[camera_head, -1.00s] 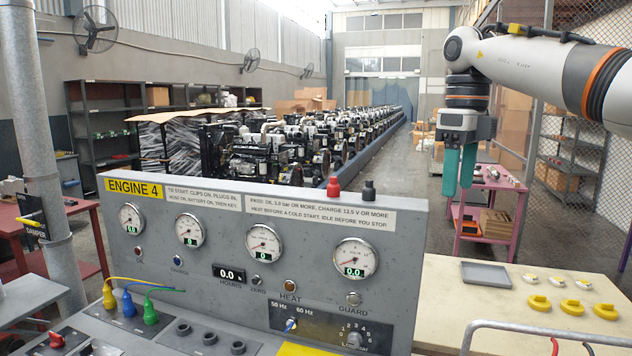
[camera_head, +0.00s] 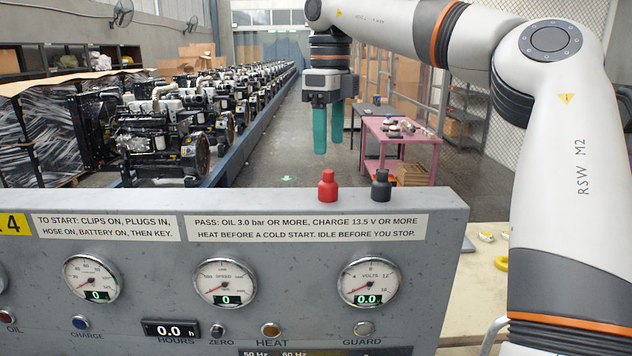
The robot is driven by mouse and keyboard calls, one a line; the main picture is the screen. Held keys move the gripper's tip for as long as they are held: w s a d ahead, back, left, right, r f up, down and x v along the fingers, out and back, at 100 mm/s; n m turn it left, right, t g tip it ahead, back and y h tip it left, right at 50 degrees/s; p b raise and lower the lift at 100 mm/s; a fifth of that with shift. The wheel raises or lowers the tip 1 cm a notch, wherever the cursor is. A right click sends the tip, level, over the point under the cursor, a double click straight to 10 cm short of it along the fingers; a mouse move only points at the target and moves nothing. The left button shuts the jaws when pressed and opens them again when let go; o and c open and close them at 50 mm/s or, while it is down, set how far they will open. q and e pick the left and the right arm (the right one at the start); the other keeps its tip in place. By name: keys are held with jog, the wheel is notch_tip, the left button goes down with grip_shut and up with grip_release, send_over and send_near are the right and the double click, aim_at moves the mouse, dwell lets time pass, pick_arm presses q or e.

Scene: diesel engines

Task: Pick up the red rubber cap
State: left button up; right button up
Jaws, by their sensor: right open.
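The red rubber cap (camera_head: 327,186) stands upright on the top edge of the grey gauge panel (camera_head: 120,205). A black cap (camera_head: 381,186) stands just to its right on the same edge. My right gripper (camera_head: 328,148) points down with two green fingers, which show a gap between them. It is open and empty, and in the picture it appears above the red cap, with its fingertips apart from the cap. How far it is in depth from the cap I cannot tell. My left gripper is not in view.
The panel carries several gauges and labels. A pale bench (camera_head: 478,268) lies right of it, partly behind my right arm. A pink table (camera_head: 395,139) with parts stands beyond. A long row of engines (camera_head: 155,130) fills the back left; the aisle floor is open.

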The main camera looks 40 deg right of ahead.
aim_at(327, 171)
jog(key=f, duration=0.1)
jog(key=f+p, duration=0.1)
jog(key=f, duration=0.3)
jog(key=shift+w+f, duration=0.1)
jog(key=shift+w, duration=0.25)
jog(key=f+p, duration=0.3)
jog(key=f, duration=0.1)
jog(key=shift+d, duration=0.3)
jog(key=shift+s+f, duration=0.1)
jog(key=shift+f, duration=0.15)
jog(key=shift+w+f, duration=0.1)
jog(key=shift+w, duration=0.1)
jog(key=shift+c, duration=1.3)
jog(key=shift+s, duration=0.1)
jog(key=c, duration=0.8)
jog(key=shift+r, duration=0.2)
